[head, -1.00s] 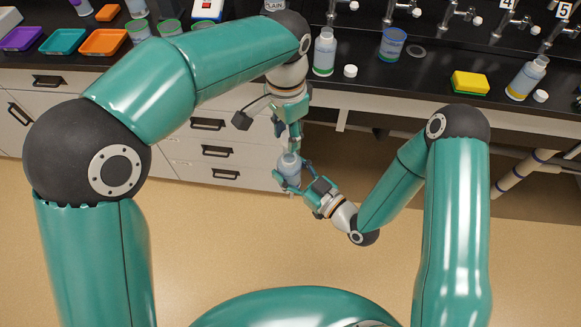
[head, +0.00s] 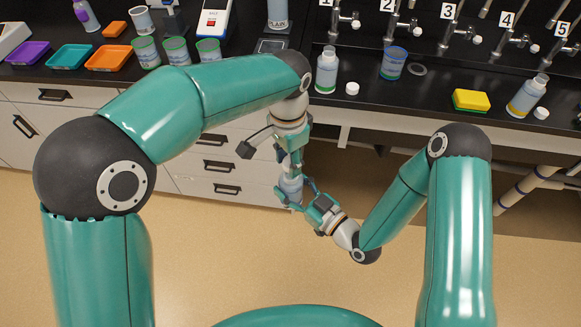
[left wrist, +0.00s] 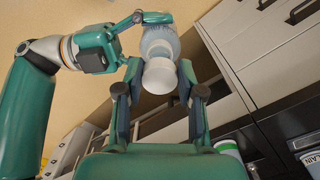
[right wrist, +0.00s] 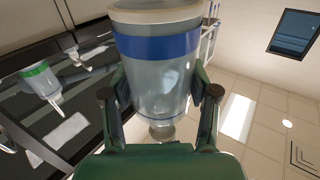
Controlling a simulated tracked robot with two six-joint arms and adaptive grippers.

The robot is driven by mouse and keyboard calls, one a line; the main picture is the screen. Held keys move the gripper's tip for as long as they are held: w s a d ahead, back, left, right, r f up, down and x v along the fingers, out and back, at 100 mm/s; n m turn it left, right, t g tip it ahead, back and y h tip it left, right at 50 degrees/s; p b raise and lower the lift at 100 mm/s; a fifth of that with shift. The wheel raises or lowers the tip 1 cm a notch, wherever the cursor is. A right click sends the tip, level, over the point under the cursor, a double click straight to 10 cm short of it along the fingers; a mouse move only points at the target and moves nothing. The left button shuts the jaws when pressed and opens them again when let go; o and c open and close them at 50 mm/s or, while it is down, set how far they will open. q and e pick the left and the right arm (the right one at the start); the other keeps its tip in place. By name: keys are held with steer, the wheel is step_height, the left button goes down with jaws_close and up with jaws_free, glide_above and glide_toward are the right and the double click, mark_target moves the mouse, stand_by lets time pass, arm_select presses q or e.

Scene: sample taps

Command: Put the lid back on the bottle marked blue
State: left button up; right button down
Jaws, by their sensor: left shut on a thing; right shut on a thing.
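The bottle marked blue is a clear bottle with a blue band (right wrist: 158,43), filling the right wrist view; it also shows in the head view (head: 291,187). My right gripper (right wrist: 160,90) is shut on its sides and holds it in the air in front of the counter. My left gripper (left wrist: 158,88) is shut on a white lid (left wrist: 158,76), directly above the bottle (left wrist: 161,42). In the left wrist view the lid overlaps the bottle's neck end. I cannot tell whether it is touching or seated. In the head view my left fingers hide the bottle's top.
On the counter stand a green-banded bottle (head: 327,70) with a white lid (head: 352,88) beside it, and a yellow-banded bottle (head: 527,96) with another lid (head: 541,113). A blue-rimmed beaker (head: 393,64) and a yellow sponge (head: 471,99) stand between them. Drawers (head: 222,168) lie behind the grippers.

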mark_target(291, 186)
arm_select(q)
steer(key=shift+f, duration=0.1)
steer(key=shift+f, duration=0.85)
steer(key=shift+f, duration=0.55)
stand_by(0.4)
